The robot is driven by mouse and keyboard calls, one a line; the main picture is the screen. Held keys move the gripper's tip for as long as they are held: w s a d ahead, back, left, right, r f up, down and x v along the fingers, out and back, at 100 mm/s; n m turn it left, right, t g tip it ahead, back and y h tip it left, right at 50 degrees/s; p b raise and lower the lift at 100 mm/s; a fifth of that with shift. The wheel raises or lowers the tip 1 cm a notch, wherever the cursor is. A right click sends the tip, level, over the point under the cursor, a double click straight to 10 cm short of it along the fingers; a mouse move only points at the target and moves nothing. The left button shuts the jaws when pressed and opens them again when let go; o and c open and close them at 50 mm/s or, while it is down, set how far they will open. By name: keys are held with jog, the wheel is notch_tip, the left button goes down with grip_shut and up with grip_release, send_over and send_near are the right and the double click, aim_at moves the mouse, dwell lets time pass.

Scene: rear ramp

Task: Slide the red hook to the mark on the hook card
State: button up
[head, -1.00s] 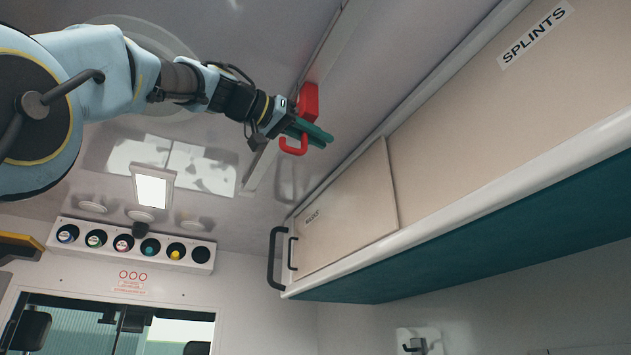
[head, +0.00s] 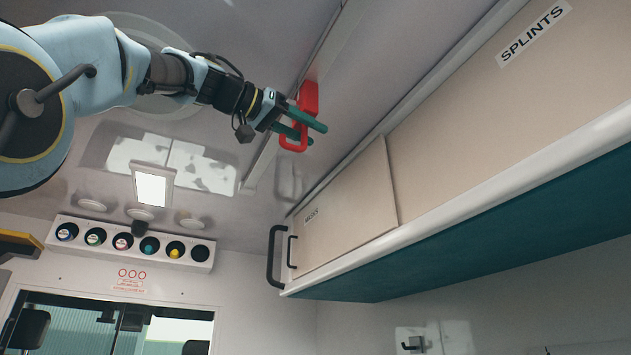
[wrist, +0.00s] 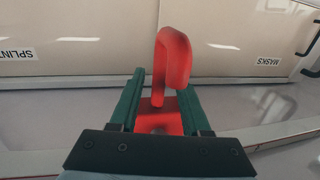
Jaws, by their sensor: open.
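The red hook (head: 311,94) hangs from the ceiling rail (head: 322,62), above the cabinets in the head view. In the wrist view the red hook (wrist: 173,62) stands between the two green fingers, its curved end reaching past them. My gripper (head: 317,135) is at the hook, its fingers spread apart with one on either side of it. In the wrist view my gripper (wrist: 163,85) shows a gap between the right finger and the hook; whether the left finger touches it I cannot tell. I cannot make out the hook card or its mark in either view.
A long cabinet with a splints door (head: 478,105) and a masks door (head: 345,212) runs along the right, close to the rail. A dark grab handle (head: 275,257) stands at its far end. The ceiling space between my arm and the far wall is open.

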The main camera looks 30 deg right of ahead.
jog(key=a+b, duration=0.1)
jog(key=a, duration=0.7)
jog(key=shift+s+a+b, duration=0.35)
